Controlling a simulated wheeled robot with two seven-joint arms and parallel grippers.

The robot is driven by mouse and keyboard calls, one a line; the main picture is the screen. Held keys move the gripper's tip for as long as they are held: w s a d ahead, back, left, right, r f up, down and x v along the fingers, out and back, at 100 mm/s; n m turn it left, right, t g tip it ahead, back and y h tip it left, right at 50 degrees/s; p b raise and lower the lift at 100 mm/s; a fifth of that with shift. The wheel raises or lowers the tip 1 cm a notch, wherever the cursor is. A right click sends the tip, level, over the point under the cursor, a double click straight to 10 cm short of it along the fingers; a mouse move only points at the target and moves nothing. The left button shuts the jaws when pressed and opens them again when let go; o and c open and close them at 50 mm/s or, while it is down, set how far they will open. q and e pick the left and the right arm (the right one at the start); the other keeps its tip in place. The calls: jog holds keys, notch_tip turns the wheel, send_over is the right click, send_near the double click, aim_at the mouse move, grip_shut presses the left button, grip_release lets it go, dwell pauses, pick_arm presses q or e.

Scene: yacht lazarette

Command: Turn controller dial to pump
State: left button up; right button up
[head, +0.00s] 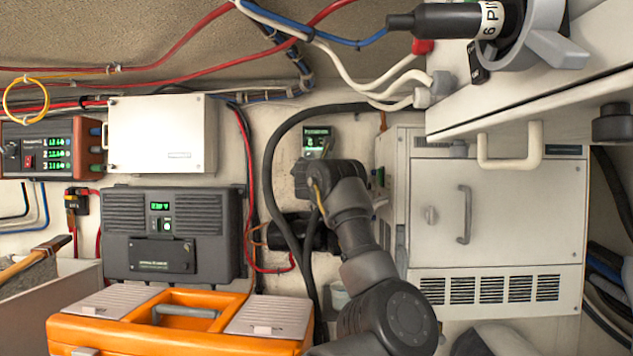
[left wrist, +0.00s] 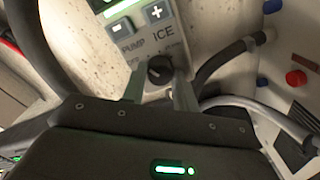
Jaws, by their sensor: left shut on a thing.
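The controller is a small wall panel with a green display (head: 317,131). In the left wrist view its light grey face (left wrist: 140,42) has minus and plus buttons and the words PUMP and ICE. Below these is a round black dial (left wrist: 160,70), with PUMP up and left of it. A small light mark shows on the dial, but I cannot tell exactly where it points. My left gripper (left wrist: 159,88) has its two grey fingers on either side of the dial, shut on it. In the head view my arm hides the dial. My right gripper is not in view.
An orange toolbox (head: 180,335) stands below a dark grey charger unit (head: 170,235). A black hose (head: 268,165) curves close around the controller. A white cabinet (head: 500,215) stands to the right. A large plug (head: 450,20) and a white ledge (head: 540,85) hang at the upper right.

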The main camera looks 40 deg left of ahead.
pick_arm(q)
jog(key=shift+r+m, duration=0.1)
jog(key=shift+m, duration=0.6)
jog(key=o, duration=1)
jog(key=shift+b+v, duration=2.45)
jog(key=shift+v, duration=2.9)
